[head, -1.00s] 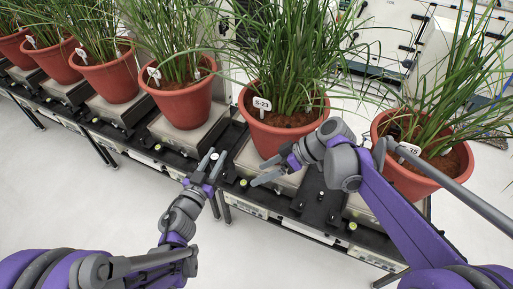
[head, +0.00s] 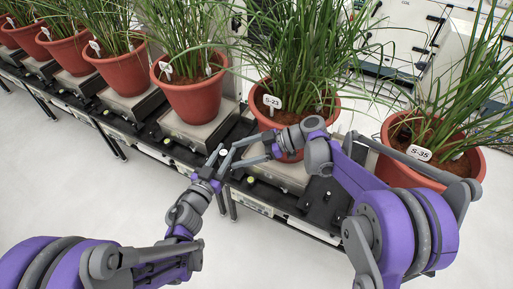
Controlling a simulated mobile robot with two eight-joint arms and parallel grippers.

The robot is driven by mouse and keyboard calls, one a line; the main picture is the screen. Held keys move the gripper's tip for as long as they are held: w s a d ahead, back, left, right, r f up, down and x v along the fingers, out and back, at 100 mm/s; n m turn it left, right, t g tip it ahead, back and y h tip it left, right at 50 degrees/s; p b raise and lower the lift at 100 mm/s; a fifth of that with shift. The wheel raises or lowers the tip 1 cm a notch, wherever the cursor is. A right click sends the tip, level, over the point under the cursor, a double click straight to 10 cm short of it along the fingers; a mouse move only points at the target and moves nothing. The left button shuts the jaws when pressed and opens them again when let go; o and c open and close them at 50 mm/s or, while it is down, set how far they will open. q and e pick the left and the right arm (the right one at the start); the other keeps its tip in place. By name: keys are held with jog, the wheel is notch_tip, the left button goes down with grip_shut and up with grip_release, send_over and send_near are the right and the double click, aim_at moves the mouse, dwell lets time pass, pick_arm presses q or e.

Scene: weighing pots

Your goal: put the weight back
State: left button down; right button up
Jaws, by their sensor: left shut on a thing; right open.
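My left gripper (head: 223,154) is shut on a small pale thing (head: 223,152), probably the weight, held above the black bench's front edge. The fingers hide most of it, so its shape is hard to tell. My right gripper (head: 234,154) is open, its fingers pointing left, close beside the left fingertips. I cannot tell whether the two touch. The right gripper is in front of the pot labelled S-23 (head: 285,112) and its scale (head: 285,175).
A row of red-brown pots with tall grass stands on scales along a black bench (head: 180,152). The pot labelled S-35 (head: 400,172) is at the right, partly behind my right arm. White cabinets (head: 430,40) stand behind. The floor (head: 60,180) in front is clear.

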jog(key=shift+x, duration=2.15)
jog(key=c, duration=1)
pick_arm(q)
jog(key=shift+s+d, duration=0.1)
pick_arm(e)
jog(key=shift+w+d, duration=0.1)
jog(key=shift+w, duration=0.05)
grip_shut()
pick_arm(q)
jog(key=c, duration=0.5)
grip_release()
pick_arm(e)
jog(key=shift+r, duration=0.1)
